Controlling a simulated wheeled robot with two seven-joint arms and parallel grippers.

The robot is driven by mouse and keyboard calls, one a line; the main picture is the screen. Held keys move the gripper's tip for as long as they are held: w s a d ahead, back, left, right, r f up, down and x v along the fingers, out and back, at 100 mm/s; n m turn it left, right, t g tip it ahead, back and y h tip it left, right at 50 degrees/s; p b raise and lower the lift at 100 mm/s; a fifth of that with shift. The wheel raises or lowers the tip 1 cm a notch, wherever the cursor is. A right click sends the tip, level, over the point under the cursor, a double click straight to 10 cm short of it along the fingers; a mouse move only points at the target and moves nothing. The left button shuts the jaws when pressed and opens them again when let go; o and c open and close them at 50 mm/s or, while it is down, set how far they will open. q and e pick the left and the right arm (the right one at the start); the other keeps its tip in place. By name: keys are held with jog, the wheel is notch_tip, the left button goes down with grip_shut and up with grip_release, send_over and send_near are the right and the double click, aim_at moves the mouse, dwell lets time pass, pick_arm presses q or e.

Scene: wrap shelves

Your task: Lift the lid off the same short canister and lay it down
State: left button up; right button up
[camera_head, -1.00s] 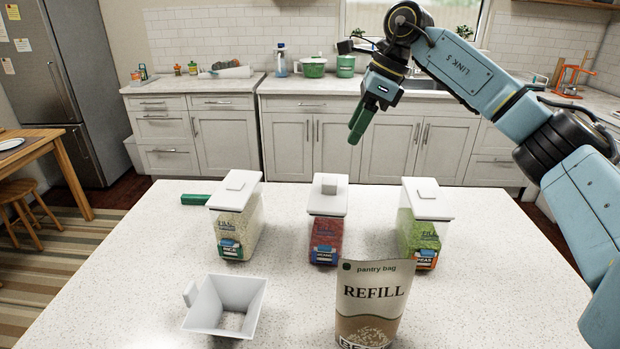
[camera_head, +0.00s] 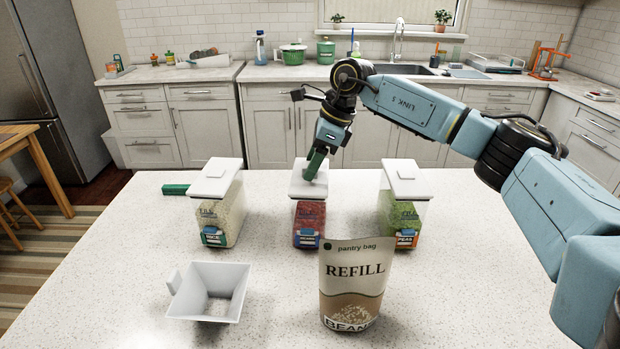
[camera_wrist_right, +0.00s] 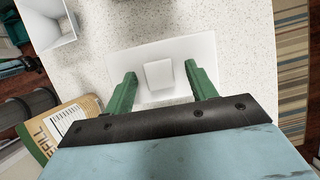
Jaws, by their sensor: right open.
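The short canister (camera_head: 309,222) holds red contents and stands in the middle of three lidded canisters on the speckled counter. Its white lid (camera_head: 298,189) sits on it. My right gripper (camera_head: 314,172) points down at this lid from above. In the right wrist view, the open green fingers (camera_wrist_right: 160,72) stand on either side of the lid's raised white knob (camera_wrist_right: 158,75), with a gap on both sides. The lid (camera_wrist_right: 185,48) spreads out flat below them. My left gripper is not in view.
The rice canister (camera_head: 222,215) stands left and the peas canister (camera_head: 400,215) right, both lidded. In front are a white funnel (camera_head: 235,290) and an upright refill bag (camera_head: 352,285). A green object (camera_head: 176,189) lies behind left. The counter's right front is bare.

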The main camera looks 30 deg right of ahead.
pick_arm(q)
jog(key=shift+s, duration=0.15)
pick_arm(e)
jog(key=shift+f, duration=0.1)
